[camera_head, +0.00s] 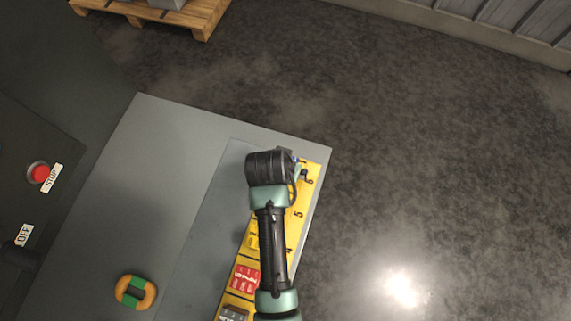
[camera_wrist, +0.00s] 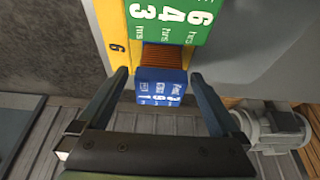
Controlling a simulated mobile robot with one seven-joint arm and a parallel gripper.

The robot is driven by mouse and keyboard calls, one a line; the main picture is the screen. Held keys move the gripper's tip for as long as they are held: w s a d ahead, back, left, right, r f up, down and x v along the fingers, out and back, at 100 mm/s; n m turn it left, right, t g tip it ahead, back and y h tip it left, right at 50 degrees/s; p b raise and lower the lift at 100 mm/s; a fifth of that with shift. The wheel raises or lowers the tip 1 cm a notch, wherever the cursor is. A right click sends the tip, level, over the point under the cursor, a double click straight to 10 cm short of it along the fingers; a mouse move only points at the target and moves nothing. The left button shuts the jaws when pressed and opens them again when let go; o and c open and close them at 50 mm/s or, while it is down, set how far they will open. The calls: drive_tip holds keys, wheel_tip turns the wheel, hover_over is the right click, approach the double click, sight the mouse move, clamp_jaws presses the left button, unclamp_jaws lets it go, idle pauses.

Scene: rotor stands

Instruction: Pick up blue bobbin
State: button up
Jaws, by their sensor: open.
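The blue bobbin shows in the wrist view as a blue block (camera_wrist: 160,87) with white print, and brown copper winding (camera_wrist: 163,56) lies right behind it. A green block (camera_wrist: 165,18) with white figures adjoins the far side of the winding. My gripper (camera_wrist: 160,78) is open, with one dark finger on each side of the blue block. Gaps show between the fingers and the block, so I see no grip. In the head view my arm hides most of this spot, and only a small bit of blue shows beside the wrist.
A yellow numbered strip (camera_head: 297,214) runs along the grey table's (camera_head: 160,180) right edge, with a red numbered block (camera_head: 245,279) on it. An orange and green ring-shaped part (camera_head: 135,292) lies at lower left. A grey motor-like object (camera_wrist: 275,127) shows at right in the wrist view.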

drive_tip(key=shift+f, duration=0.3)
drive_tip(key=shift+c, duration=0.2)
drive_tip(key=shift+w, duration=0.1)
clamp_jaws()
